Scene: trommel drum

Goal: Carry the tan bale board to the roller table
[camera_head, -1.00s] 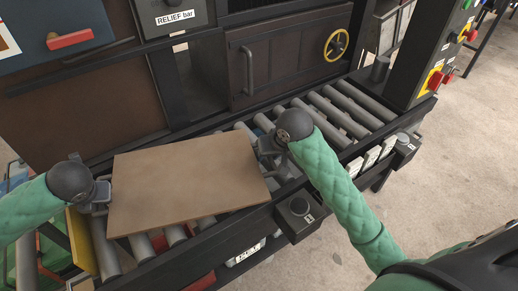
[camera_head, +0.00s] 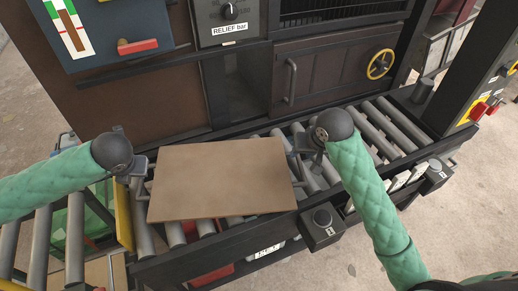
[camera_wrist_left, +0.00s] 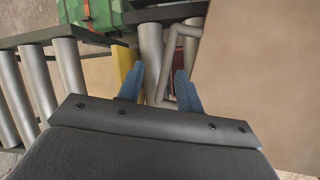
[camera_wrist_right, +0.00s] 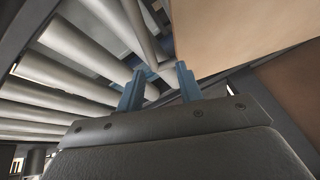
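The tan bale board (camera_head: 222,180) lies flat over the grey rollers of the black-framed roller table (camera_head: 255,237) in front of the machine. Whether it rests fully on the rollers is hard to tell. My left gripper (camera_head: 143,177) is at its left edge; in the left wrist view its blue fingers (camera_wrist_left: 160,80) stand apart around a grey bar handle (camera_wrist_left: 172,65) beside the board. My right gripper (camera_head: 300,160) is at the right edge; in the right wrist view its fingers (camera_wrist_right: 160,78) are apart, with the board (camera_wrist_right: 235,30) just beyond. Contact there is unclear.
A yellow plate (camera_head: 123,213) stands at the table's left end, with more rollers (camera_head: 40,247) beyond it. A button box (camera_head: 322,227) is on the front rail. The machine's door with a yellow handwheel (camera_head: 380,64) is behind. Bare rollers lie to the right.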

